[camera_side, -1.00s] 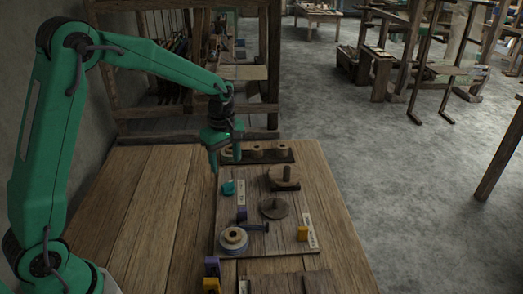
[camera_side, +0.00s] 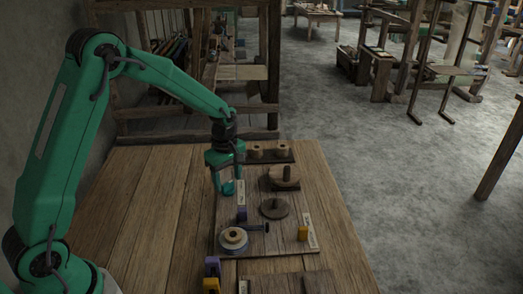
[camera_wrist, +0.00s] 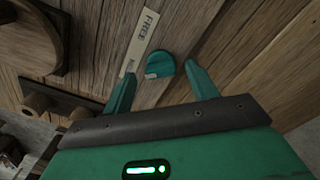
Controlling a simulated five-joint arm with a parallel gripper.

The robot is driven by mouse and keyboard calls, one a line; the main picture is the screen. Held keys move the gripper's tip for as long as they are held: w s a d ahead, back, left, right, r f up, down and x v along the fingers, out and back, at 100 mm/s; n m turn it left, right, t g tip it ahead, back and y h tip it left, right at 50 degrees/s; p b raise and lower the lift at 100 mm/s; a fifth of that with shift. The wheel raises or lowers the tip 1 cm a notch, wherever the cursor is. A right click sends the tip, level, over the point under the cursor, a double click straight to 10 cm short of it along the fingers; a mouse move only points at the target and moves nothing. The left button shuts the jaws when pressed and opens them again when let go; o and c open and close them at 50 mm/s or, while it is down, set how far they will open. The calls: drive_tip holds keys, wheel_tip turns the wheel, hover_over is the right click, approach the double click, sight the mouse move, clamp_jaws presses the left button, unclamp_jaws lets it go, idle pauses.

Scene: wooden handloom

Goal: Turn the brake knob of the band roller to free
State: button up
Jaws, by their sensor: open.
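A small teal knob (camera_wrist: 159,66) sits on the wooden board, with a pale spot on its near edge. A pale label strip reading FREE (camera_wrist: 141,38) lies to its left in the wrist view. My gripper (camera_wrist: 160,76) is open, with one fingertip on each side of the knob and visible gaps between. In the side view my gripper (camera_side: 229,187) hangs low over the board and mostly hides the knob. A pale spool with a blue rim (camera_side: 233,239) stands at the board's near left; I cannot tell whether it is the band roller.
Wooden discs with pegs (camera_side: 284,178) (camera_side: 274,208) stand to the right of my gripper. Spools on a dark rack (camera_side: 271,154) stand behind. The table's left side is bare.

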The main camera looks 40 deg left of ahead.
drive_tip(key=shift+f, duration=0.85)
drive_tip(key=c, duration=1)
